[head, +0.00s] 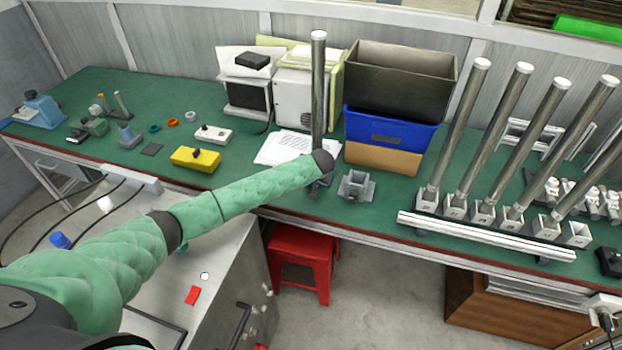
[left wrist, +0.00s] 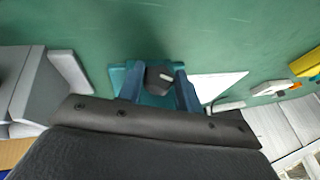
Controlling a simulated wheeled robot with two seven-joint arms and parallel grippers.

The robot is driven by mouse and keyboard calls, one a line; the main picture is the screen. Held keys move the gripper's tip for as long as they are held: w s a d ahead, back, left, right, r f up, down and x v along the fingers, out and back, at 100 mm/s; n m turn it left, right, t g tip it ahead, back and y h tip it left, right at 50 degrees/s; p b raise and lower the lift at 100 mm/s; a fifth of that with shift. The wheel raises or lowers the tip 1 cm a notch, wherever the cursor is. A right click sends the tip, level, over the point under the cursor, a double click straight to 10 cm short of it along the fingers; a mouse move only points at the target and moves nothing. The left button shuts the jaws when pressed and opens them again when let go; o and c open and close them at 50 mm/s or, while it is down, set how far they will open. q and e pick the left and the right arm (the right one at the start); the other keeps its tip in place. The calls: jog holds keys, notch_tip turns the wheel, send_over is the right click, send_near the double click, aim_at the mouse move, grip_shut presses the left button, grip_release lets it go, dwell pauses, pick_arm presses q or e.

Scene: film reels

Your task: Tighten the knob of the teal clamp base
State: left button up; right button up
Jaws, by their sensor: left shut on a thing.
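In the left wrist view, the teal clamp base (left wrist: 118,76) sits on the green tabletop. Its dark knob (left wrist: 160,74) with a white mark shows between the two blue fingers of my left gripper (left wrist: 159,88). The left gripper is shut on the knob. In the head view, my left arm reaches across to the bench and its wrist hides most of the gripper and the base. A tall steel pole (head: 319,90) rises upright just behind the wrist; its foot is hidden. My right gripper is in neither view.
A grey clamp base (head: 355,187) stands close to the right. Behind it are stacked bins (head: 392,130). Several steel poles in grey bases and a white rail (head: 485,235) occupy the right. Paper (head: 282,148) and a yellow box (head: 195,160) lie to the left.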

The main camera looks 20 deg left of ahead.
pick_arm(q)
jog(key=shift+y, duration=0.6)
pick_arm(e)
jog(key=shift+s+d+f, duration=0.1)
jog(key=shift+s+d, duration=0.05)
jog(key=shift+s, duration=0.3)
pick_arm(q)
jog(key=o, duration=1)
jog(key=shift+d, duration=0.1)
